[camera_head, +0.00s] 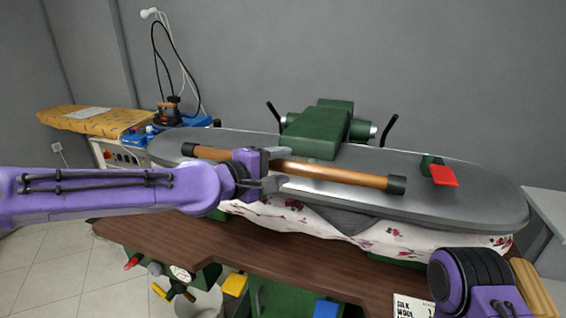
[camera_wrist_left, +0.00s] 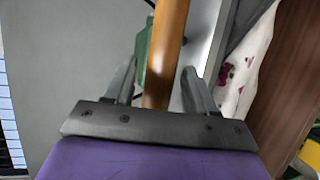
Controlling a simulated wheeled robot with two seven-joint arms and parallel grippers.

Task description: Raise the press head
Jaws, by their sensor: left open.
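The press head (camera_head: 465,205) is a long grey metal plate with a green block on top. It lies low over a white floral cloth (camera_head: 400,238). A wooden handle bar (camera_head: 345,175) with dark end caps runs along its front. My left gripper (camera_head: 280,168) is open at the bar, left of its middle, with one finger above and one below. In the left wrist view the bar (camera_wrist_left: 166,45) passes between the fingers of the gripper (camera_wrist_left: 160,75), with gaps at both sides. Contact cannot be told. My right gripper is not in view.
A brown wooden table edge (camera_head: 270,250) runs below the press. A red pad (camera_head: 443,176) sits on the head's right side. An iron (camera_head: 168,112) and a yellow ironing board (camera_head: 85,119) stand at the back left. Part of my right arm shows at the lower right.

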